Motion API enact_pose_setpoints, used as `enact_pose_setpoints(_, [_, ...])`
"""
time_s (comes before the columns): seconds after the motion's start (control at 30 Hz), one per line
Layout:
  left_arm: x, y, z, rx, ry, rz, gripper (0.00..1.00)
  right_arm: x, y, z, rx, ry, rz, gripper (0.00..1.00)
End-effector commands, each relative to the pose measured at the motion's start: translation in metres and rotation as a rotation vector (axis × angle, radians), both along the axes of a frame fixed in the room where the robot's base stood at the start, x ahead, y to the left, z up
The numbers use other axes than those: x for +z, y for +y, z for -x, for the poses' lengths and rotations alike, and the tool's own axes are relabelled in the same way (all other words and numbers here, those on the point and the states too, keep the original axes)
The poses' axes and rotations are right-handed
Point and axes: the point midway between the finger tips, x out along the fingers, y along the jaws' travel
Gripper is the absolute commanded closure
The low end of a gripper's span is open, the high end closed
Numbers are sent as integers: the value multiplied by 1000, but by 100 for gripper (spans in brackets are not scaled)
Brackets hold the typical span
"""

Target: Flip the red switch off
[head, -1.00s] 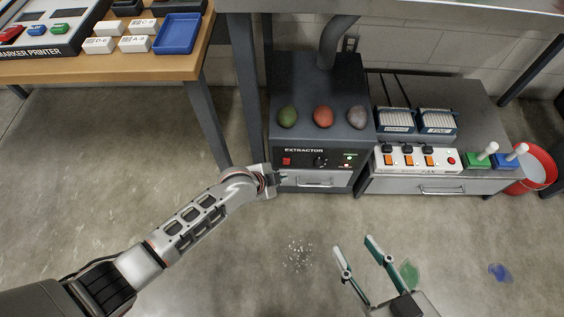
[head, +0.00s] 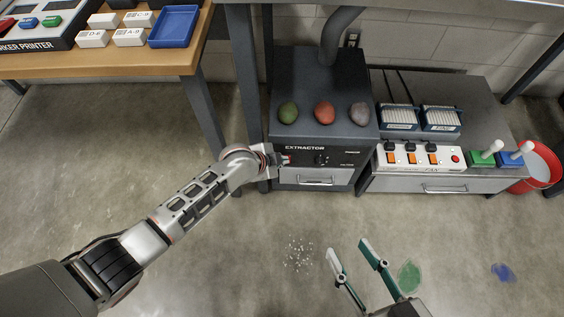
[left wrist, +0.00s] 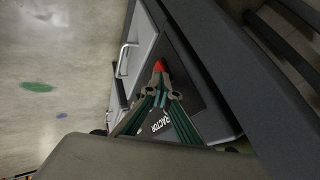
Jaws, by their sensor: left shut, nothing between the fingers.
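The red switch (left wrist: 158,66) is on the dark front panel of the extractor (head: 322,100), left of a black knob (head: 321,159). My left gripper (head: 287,160) is shut and empty, with its fingertips at the switch, touching it or very close. In the head view the gripper covers most of the switch. In the left wrist view the closed fingertips meet just at the red switch. No green light shows under the POWER label. My right gripper (head: 351,262) is open and empty, over the floor.
Three coloured stones, one a red one (head: 324,112), lie on top of the extractor. Its drawer (head: 316,178) is below the panel. A white switch box (head: 420,157) and a red bucket (head: 540,168) stand at right. A wooden table (head: 110,65) is at left.

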Motion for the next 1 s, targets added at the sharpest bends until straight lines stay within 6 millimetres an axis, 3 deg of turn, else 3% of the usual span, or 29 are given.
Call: enact_pose_setpoints(1.0, [15, 0, 0, 1, -1, 1, 100, 21, 0, -9, 2, -44, -2, 60])
